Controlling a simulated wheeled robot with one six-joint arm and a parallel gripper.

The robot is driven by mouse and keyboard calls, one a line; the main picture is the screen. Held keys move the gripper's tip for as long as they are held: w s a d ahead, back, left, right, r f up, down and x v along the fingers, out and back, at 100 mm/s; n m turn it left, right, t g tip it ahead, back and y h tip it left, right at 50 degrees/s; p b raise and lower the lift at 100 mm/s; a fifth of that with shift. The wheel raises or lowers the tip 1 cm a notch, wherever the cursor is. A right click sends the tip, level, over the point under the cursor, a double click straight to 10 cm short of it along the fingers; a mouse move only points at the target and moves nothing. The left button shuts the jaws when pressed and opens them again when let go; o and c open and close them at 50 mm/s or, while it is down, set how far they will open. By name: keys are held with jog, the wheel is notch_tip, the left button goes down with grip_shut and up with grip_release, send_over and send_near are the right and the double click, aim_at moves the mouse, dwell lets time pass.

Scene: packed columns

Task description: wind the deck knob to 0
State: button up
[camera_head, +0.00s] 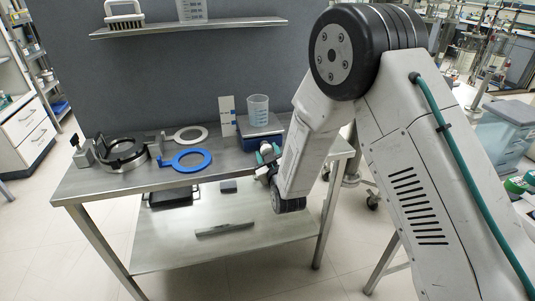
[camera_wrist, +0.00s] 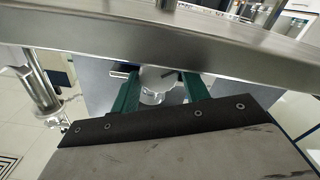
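A blue-bodied device (camera_head: 262,136) stands at the right end of the steel table, with a clear beaker (camera_head: 258,110) on top. My gripper (camera_head: 267,153) is at the table's front edge, just below this device. In the wrist view, my gripper's two green fingers (camera_wrist: 160,90) are apart, on either side of a pale round knob with a silver end (camera_wrist: 156,92). A narrow gap shows beside the knob on the right; contact on the left is unclear. No scale, pointer or number is readable on the knob. My forearm hides part of the table's right end.
A lower shelf (camera_head: 170,248) is underneath. A wall shelf (camera_head: 190,28) is above.

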jog(key=shift+o, duration=0.8)
jog(key=shift+s, duration=0.1)
jog(key=v, duration=0.7)
jog(key=shift+s, duration=0.35)
jog(key=shift+d, duration=0.15)
jog(key=w+m, duration=0.2)
jog(key=w+a+m, duration=0.1)
jog(key=w+m, duration=0.1)
jog(key=w, duration=0.1)
jog(key=w+a+m, duration=0.1)
jog(key=w+m, duration=0.1)
jog(key=w, duration=0.1)
jog(key=shift+w+f, duration=0.1)
jog(key=shift+w, duration=0.05)
jog(key=shift+a, duration=0.1)
